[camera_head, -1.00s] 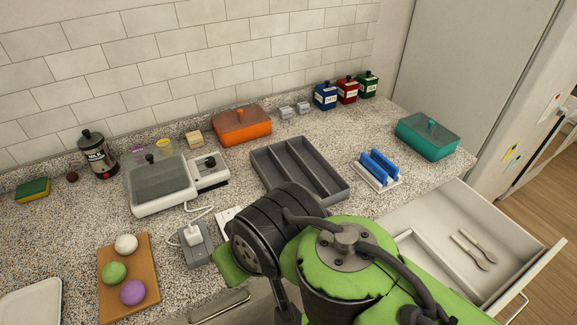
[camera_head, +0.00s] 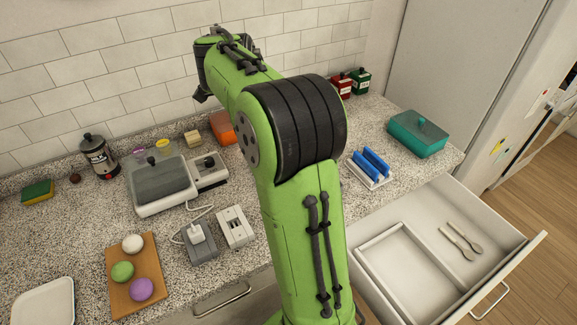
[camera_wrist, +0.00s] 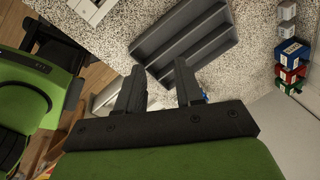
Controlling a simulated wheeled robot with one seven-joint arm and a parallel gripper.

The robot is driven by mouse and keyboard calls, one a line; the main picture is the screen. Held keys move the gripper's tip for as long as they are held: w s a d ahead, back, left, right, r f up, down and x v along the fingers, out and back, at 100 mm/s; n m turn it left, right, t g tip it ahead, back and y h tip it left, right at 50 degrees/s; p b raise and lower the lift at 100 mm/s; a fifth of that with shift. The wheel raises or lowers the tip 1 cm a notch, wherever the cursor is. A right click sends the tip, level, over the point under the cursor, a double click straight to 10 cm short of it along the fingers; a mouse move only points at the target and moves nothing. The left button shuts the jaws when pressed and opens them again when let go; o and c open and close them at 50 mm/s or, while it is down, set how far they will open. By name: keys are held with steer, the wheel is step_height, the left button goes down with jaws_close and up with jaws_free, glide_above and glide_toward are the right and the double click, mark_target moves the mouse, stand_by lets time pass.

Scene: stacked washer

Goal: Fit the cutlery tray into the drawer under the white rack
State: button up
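The grey cutlery tray (camera_wrist: 200,48), with long compartments, lies on the speckled counter in the wrist view. In the head view my arm hides it. My gripper (camera_wrist: 158,80) shows two separated fingers with nothing between them; it is open. In the picture the fingertips point towards the tray's lower edge, and I cannot tell the gap. In the head view my raised arm covers the middle, and the fingers are not clear. The white rack (camera_head: 379,182) holding blue pieces stands near the counter's edge. Below it the white drawer (camera_head: 432,211) is pulled open.
The drawer holds two pieces of cutlery (camera_head: 463,240) and a low white rectangular frame (camera_head: 392,236). A teal box (camera_head: 418,139) stands right of the rack. A switch block (camera_head: 235,228), a plug adaptor (camera_head: 199,243) and a grey-lidded appliance (camera_head: 160,184) are left of my arm.

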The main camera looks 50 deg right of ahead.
steer(key=w+d+f+m+g+y+p, duration=0.1)
steer(key=d+f+m+y+p, duration=0.1)
steer(key=d+f+m, duration=0.75)
steer(key=f+m, duration=0.1)
steer(key=f, duration=0.1)
steer(key=d+f+m+b, duration=0.1)
steer(key=f, duration=0.2)
steer(key=f+m+b, duration=0.1)
steer(key=f, duration=0.2)
steer(key=shift+d, duration=0.35)
steer(key=f, duration=0.5)
steer(key=shift+s+b, duration=0.3)
steer(key=shift+f, duration=0.4)
jaws_close()
